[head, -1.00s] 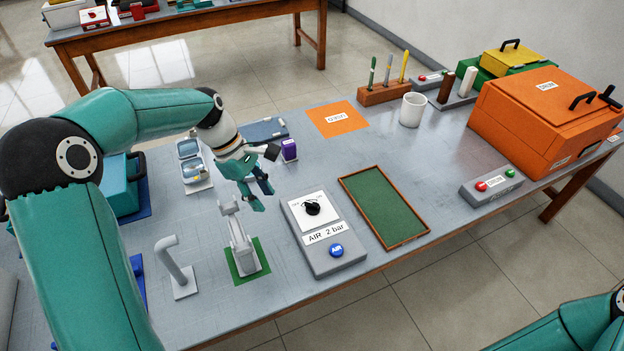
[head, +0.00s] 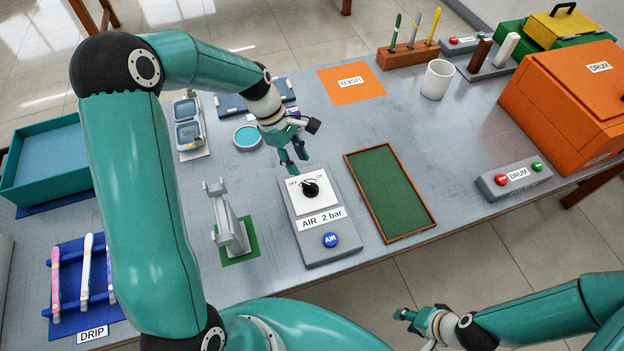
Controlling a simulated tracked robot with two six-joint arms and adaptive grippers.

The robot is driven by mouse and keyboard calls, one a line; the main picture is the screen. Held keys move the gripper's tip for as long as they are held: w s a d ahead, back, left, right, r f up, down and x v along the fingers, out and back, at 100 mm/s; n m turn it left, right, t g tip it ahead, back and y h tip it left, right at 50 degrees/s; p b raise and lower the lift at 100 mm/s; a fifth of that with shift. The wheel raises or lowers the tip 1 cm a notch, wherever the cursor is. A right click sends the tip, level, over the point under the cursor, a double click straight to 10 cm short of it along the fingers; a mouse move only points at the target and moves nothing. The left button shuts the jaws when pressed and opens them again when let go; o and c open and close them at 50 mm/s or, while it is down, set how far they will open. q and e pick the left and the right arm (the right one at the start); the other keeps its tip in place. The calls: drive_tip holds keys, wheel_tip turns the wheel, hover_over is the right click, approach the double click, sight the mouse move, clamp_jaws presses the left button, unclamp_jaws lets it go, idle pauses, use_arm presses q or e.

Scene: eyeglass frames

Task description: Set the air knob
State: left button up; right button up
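The air knob (head: 311,189) is a round black knob on a white plate marked OFF and ON. It sits on a grey panel (head: 338,254) labelled "AIR 2 bar" with a blue AIR button (head: 330,240). My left gripper (head: 295,164) points down just behind the knob in the head view, apart from it. Its fingers look parted, with nothing between them. My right gripper (head: 402,317) is low in the view, in front of the table edge, far from the panel. Its fingers are too small to judge.
A grey clamp stand (head: 233,230) on a green mat is left of the panel. A green tray (head: 388,195) with a wooden rim is right of it. A DRUM button box (head: 513,178) and an orange drum box (head: 570,100) stand further right. A blue dish (head: 247,137) lies behind.

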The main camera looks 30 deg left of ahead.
sight(309, 184)
use_arm(q)
drive_tip(key=p+x, duration=0.1)
drive_tip(key=x, duration=0.7)
drive_tip(key=shift+s, duration=0.15)
